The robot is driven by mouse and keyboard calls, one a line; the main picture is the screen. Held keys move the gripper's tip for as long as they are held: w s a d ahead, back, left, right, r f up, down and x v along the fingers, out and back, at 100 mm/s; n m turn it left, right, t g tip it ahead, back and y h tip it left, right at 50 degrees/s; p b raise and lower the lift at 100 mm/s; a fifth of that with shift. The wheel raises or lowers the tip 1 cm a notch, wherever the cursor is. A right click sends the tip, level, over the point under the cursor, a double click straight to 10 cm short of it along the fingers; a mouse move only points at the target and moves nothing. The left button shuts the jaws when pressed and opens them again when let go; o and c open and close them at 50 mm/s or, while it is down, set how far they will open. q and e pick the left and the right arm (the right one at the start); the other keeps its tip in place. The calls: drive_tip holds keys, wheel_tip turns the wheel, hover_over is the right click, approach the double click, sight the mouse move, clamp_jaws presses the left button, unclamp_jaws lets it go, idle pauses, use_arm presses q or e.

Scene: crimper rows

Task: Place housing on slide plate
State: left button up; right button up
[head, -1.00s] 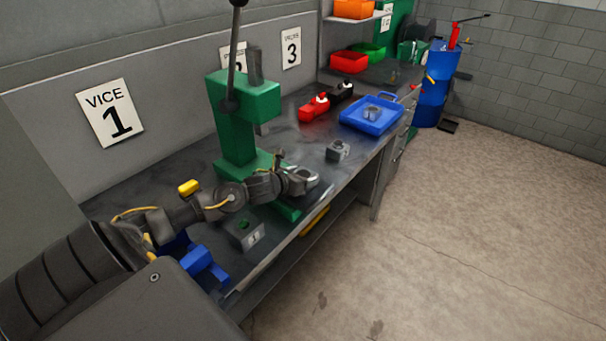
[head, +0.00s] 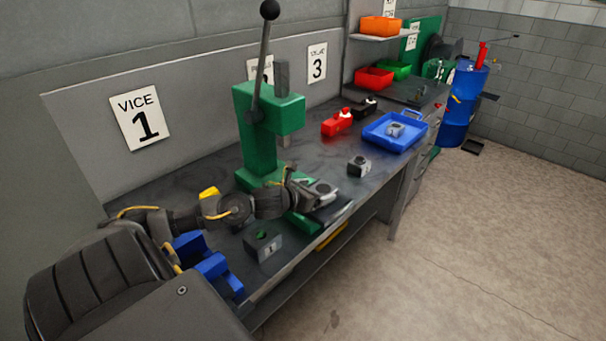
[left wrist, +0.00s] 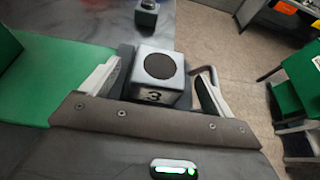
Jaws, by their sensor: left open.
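A grey cube housing (left wrist: 158,75) with a round black hole on top and a "3" on its side stands between the fingers of my left gripper (left wrist: 155,85). The gripper is open, with a finger on either side of the housing. In the head view my left gripper (head: 316,192) is at the front of the green press (head: 262,135), over its base. A dark plate shows beside the housing in the left wrist view; how the housing rests on the slide plate is hidden. My right gripper is not in view.
A housing marked 1 (head: 264,246) stands nearer on the bench. Another grey housing (head: 358,166) stands beyond the press, and one sits in the blue tray (head: 370,136). The bench's front edge is close to the gripper.

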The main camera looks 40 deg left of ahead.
use_arm(q)
drive_tip(key=b+v, duration=0.1)
drive_tip(key=v, duration=0.7)
idle(0.5)
